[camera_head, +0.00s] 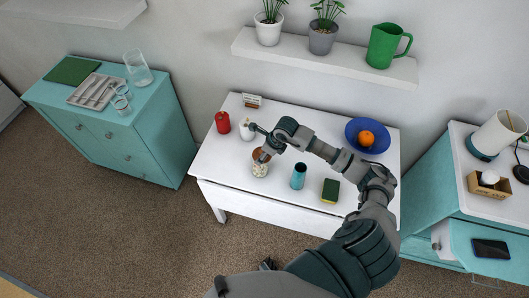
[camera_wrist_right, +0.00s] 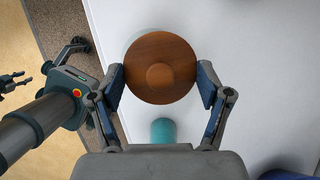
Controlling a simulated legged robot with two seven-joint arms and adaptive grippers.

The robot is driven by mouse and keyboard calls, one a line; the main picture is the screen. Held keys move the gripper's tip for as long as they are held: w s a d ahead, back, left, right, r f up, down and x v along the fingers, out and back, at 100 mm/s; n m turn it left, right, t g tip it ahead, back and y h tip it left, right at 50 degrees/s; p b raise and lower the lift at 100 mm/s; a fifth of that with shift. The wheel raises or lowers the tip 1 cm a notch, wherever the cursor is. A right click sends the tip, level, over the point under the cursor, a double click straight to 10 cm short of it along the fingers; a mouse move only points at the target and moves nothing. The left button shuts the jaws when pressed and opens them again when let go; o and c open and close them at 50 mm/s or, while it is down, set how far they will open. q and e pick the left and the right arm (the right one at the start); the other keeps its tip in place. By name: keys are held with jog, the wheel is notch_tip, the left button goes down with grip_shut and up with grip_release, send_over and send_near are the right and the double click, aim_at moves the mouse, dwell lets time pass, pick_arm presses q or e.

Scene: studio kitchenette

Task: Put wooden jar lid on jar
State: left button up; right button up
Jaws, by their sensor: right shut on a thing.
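The wooden lid (camera_wrist_right: 160,62) is a round brown disc with a small knob facing the right wrist camera. My right gripper (camera_wrist_right: 162,84) is shut on it, with one finger pad at each side of its rim. In the head view the right gripper (camera_head: 260,143) and lid (camera_head: 261,153) are at the glass jar (camera_head: 260,170), which has pale contents and stands near the table's front left. The lid overlaps the jar's top; I cannot tell whether they touch. A dark tip of my left gripper (camera_head: 268,264) shows low in the head view, away from the table; its jaws are unclear.
On the white table (camera_head: 230,178) are a red pepper-like item (camera_head: 222,122), a white item (camera_head: 247,128), a teal cylinder (camera_head: 298,176), a sponge (camera_head: 330,190) and a blue bowl (camera_head: 354,128) with an orange (camera_head: 366,138). A shelf (camera_head: 330,58) hangs behind.

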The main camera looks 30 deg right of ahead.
jog(key=shift+s+d+f, duration=0.1)
jog(key=shift+d+f, duration=0.1)
jog(key=shift+a, duration=0.3)
jog(key=shift+a+f, duration=0.15)
jog(key=shift+a, duration=0.05)
jog(key=shift+a+f, duration=0.1)
jog(key=shift+a, duration=0.2)
dwell(0.4)
jog(key=shift+s+f, duration=0.1)
jog(key=shift+f+b, duration=0.15)
jog(key=shift+b, duration=0.25)
jog(key=shift+c, duration=0.5)
jog(key=shift+f, duration=0.2)
jog(key=shift+c, duration=1.2)
